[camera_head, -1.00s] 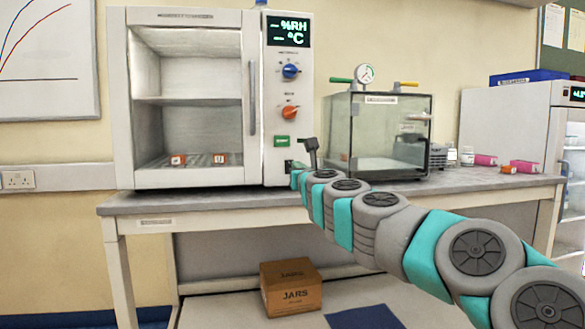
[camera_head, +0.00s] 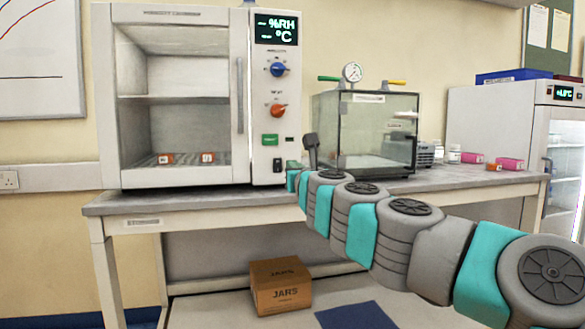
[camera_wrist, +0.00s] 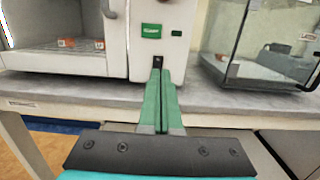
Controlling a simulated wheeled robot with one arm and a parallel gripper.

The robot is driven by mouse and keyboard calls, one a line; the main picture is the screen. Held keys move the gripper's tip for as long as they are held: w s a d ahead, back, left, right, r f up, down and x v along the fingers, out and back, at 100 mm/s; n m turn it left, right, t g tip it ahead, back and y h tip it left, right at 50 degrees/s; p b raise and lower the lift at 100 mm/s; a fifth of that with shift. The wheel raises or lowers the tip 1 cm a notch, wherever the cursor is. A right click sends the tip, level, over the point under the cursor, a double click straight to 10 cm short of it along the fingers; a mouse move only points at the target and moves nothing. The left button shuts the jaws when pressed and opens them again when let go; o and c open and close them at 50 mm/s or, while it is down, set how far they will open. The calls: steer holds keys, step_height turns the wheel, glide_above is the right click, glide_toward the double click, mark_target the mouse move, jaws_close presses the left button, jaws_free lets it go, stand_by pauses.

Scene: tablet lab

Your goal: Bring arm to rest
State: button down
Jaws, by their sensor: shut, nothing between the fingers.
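My arm (camera_head: 410,235) reaches from the lower right toward the bench. My gripper (camera_wrist: 161,72) shows in the wrist view with its two green fingers together, shut and empty. In that view the fingertips appear in front of the lower part of the humidity chamber's control panel, below its green button (camera_wrist: 151,31). I cannot tell whether they touch the panel. In the head view the gripper is seen small (camera_head: 292,170) at the chamber's lower right corner, partly hidden by the wrist.
The humidity chamber (camera_head: 181,177) stands on the bench (camera_head: 200,202), with small orange-labelled items (camera_head: 165,159) inside. A glass vacuum chamber (camera_head: 365,130) with a gauge (camera_head: 352,72) stands to its right. A JARS box (camera_head: 281,287) sits on the lower shelf. A white fridge (camera_head: 497,125) is at right.

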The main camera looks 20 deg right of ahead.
steer(key=s+a+f+n+g+y, duration=0.1)
steer(key=s+a+n+y, duration=0.3)
steer(key=a+n, duration=0.4)
steer(key=s+a+f+n+g+y, duration=0.2)
steer(key=s+a+n+y, duration=0.2)
steer(key=a+n, duration=0.3)
steer(key=s+a+f+n+g, duration=0.3)
steer(key=s+f+n, duration=0.1)
steer(key=f+n, duration=0.15)
steer(key=s+a+f+n+g, duration=0.3)
steer(key=s+f+n, duration=0.2)
steer(key=f, duration=0.2)
steer(key=s+d+f+n+g+h, duration=0.2)
steer(key=s+d+f+n+g, duration=0.1)
steer(key=s+f, duration=0.5)
steer(key=s+d+f+n+g+h, duration=0.2)
steer(key=s+d+f+n+g, duration=0.15)
steer(key=s+f, duration=0.45)
steer(key=s+d+f+n+g+h, duration=0.4)
steer(key=s+d+f, duration=0.5)
steer(key=s, duration=0.4)
steer(key=shift+d+f+g, duration=0.25)
steer(key=shift+d+g, duration=0.4)
steer(key=shift+d, duration=0.2)
steer(key=shift+w, duration=0.1)
